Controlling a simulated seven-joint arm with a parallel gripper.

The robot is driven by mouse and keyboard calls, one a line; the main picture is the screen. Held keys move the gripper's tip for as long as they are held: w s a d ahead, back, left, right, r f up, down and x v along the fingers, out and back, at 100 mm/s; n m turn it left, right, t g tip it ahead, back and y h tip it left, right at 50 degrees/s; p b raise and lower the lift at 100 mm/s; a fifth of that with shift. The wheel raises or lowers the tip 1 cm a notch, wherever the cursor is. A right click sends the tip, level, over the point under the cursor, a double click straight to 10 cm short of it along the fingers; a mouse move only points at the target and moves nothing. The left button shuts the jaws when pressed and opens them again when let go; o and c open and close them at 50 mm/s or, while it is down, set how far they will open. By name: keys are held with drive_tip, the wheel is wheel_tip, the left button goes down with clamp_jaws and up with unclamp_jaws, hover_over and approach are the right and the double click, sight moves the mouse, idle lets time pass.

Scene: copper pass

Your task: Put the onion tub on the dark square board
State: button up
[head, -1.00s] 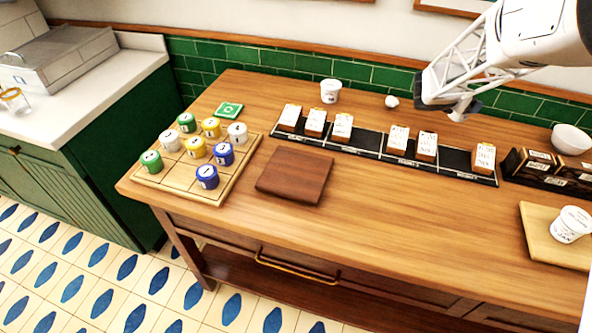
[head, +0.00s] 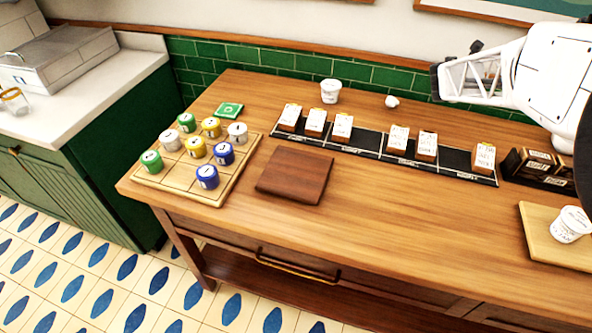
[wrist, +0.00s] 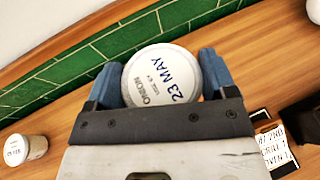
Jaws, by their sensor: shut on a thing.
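My gripper (wrist: 161,85) is shut on the onion tub (wrist: 160,75), a white round tub whose lid reads "ONION" and "23 MAY" in the wrist view. Its blue fingers press on the tub's two sides. In the head view my gripper (head: 440,82) is above the back of the counter at the upper right; the held tub cannot be made out there. The dark square board (head: 295,176) lies flat and bare on the wooden counter, left of centre, well to the left of and nearer than my gripper.
A white tub (head: 331,91) and a small white item (head: 391,101) stand at the back. A black rack (head: 370,152) with labelled blocks runs behind the board. A tray of coloured jars (head: 160,183) is left.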

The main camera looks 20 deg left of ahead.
drive_tip(key=shift+a+r+n+y, duration=0.25)
drive_tip(key=shift+a+n+y, duration=0.05)
drive_tip(key=shift+a, duration=0.3)
drive_tip(key=s+a+n+y, duration=0.1)
drive_tip(key=s+a, duration=0.1)
drive_tip(key=a, duration=1)
drive_tip(key=m+g+h, duration=0.3)
drive_tip(key=m+h, duration=0.4)
hover_over(296, 171)
wheel_tip(296, 171, down, 4)
drive_tip(key=f, duration=0.1)
drive_tip(key=shift+r, duration=0.25)
drive_tip(key=shift+f, duration=0.1)
drive_tip(key=shift+f, duration=2.45)
drive_tip(key=shift+f, duration=0.1)
